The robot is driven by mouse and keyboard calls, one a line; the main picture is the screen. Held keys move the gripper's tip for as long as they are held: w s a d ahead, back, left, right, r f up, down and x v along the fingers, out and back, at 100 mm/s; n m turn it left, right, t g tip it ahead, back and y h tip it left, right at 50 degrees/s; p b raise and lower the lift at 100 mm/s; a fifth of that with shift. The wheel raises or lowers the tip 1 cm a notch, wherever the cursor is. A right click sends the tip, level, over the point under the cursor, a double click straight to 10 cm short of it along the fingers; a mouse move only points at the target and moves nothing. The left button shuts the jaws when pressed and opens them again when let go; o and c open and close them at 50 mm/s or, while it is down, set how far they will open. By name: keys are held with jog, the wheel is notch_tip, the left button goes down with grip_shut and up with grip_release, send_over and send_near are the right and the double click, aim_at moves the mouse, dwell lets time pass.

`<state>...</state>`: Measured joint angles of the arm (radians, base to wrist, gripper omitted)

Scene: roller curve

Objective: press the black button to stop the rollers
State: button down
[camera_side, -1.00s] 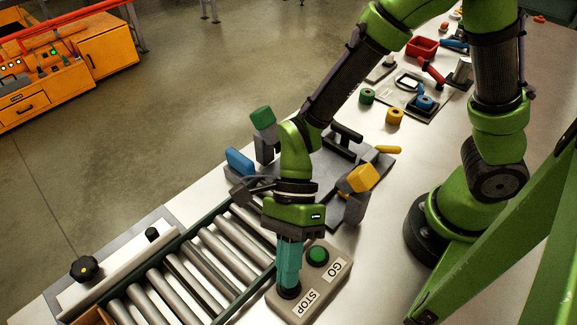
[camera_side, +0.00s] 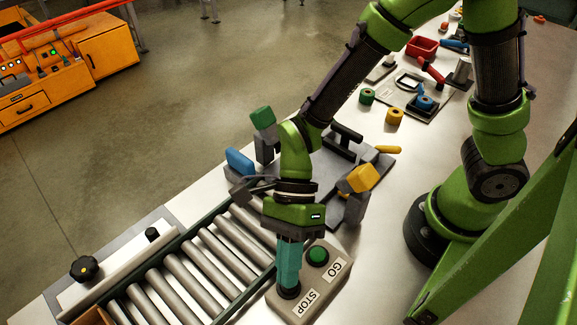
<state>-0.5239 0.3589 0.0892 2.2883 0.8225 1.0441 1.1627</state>
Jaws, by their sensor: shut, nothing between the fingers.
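The button box (camera_side: 330,290) lies on the white table at the lower middle, with a green button (camera_side: 318,256) by the word GO. The black button (camera_side: 289,292) sits by the word STOP. My gripper (camera_side: 288,284) points straight down with its teal fingers shut and empty. The fingertips are right over the black button and appear to touch it, hiding most of it. I cannot tell how far the button is pushed in. The rollers (camera_side: 180,272) are grey bars in a dark frame, to the left of the box.
A fixture with a blue block (camera_side: 240,161), a green block (camera_side: 262,118) and a yellow block (camera_side: 363,177) stands behind my gripper. A black knob (camera_side: 86,269) is at the left by the rollers. A red bin (camera_side: 422,47) and small parts lie farther back.

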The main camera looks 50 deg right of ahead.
jog(key=shift+f, duration=0.15)
dwell(0.6)
jog(key=shift+f, duration=0.3)
jog(key=shift+f, duration=0.45)
dwell(0.6)
jog(key=shift+r, duration=0.9)
jog(key=shift+r, duration=2.5)
